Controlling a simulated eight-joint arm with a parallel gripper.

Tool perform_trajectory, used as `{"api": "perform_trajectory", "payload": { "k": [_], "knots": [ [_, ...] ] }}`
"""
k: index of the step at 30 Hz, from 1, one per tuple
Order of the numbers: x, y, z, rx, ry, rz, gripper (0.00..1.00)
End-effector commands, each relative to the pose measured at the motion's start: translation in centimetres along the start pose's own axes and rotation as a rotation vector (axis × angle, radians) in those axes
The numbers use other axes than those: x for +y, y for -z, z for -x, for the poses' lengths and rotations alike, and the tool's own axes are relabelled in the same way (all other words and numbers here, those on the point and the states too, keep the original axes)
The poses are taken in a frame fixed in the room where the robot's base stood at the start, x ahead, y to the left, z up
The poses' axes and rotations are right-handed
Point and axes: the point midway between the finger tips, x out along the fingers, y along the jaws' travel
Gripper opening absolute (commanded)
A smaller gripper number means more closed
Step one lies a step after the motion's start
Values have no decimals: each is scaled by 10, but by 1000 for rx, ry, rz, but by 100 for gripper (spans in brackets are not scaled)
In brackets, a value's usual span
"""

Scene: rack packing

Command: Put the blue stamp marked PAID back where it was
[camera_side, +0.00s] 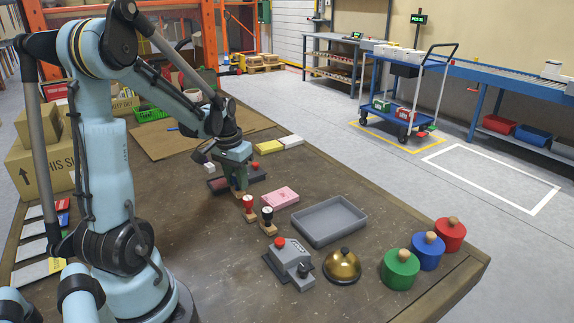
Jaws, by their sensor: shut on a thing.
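My gripper (237,178) is pointed down over the table, left of the picture's middle, and is shut on a stamp. Only a small wooden base (239,194) shows under the fingers. The stamp's handle colour and the PAID mark are hidden or too small to see. A red-handled stamp (248,203) and a black-handled stamp (267,216) stand upright just right of and nearer than my gripper. A dark ink pad (218,184) lies behind and beside my gripper, partly hidden by it.
A pink pad (281,197) and an empty grey tray (329,222) lie to the right. A grey device (288,262), a brass bell (342,266) and green (399,268), blue (428,250) and red (450,234) round blocks stand nearer. Yellow (268,147) and white (291,141) pads lie behind.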

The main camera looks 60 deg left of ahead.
Motion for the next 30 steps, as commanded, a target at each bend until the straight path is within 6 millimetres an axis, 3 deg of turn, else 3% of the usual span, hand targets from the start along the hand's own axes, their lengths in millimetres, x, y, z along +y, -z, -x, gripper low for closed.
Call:
{"api": "perform_trajectory", "payload": {
  "k": [9, 23, 24, 28, 30],
  "knots": [
    [0, -4, -32, 0, 0, 0, 10],
    [0, -5, -37, 0, 0, 0, 10],
    [0, -5, -37, 0, 0, 0, 35],
    [0, -5, -37, 0, 0, 0, 55],
    [0, -5, -37, 0, 0, 0, 55]
  ]
}}
